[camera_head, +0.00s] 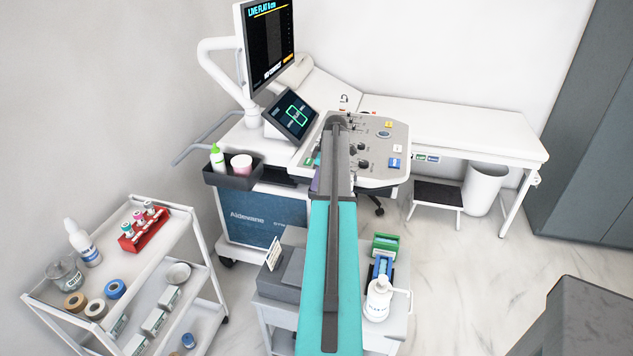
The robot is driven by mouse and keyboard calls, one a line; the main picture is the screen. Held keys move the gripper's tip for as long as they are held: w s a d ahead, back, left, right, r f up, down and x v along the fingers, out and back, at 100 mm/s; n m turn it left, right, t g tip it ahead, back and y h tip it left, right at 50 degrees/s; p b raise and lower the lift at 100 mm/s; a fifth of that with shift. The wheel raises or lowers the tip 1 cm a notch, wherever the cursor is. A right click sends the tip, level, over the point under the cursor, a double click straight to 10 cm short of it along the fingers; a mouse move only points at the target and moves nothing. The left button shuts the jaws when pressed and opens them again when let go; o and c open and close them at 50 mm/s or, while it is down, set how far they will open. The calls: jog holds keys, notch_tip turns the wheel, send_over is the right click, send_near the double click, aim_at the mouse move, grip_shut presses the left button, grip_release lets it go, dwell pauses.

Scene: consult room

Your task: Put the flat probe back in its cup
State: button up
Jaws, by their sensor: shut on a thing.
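The ultrasound machine (262,215) stands in the middle, with its control panel (378,135) angled at the top. My teal and dark grey arm reaches from the bottom edge up over the front of the panel and covers part of it. My gripper does not show, and I cannot see the flat probe or anything held. I cannot make out the probe's cup; it may be behind my arm. The monitor (268,45) reads "LIVE FLAT 6 cm" at the top, with an orange label near its lower right.
A black tray (212,179) with a green-capped bottle is at the machine's left. A white trolley (178,225) with supplies stands left. A low cart (396,325) with a pump bottle (379,300) lies beneath my arm.

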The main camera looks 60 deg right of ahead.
jog(key=o, duration=1)
jog(key=b+v, duration=0.3)
jog(key=v, duration=1)
jog(key=shift+r, duration=0.4)
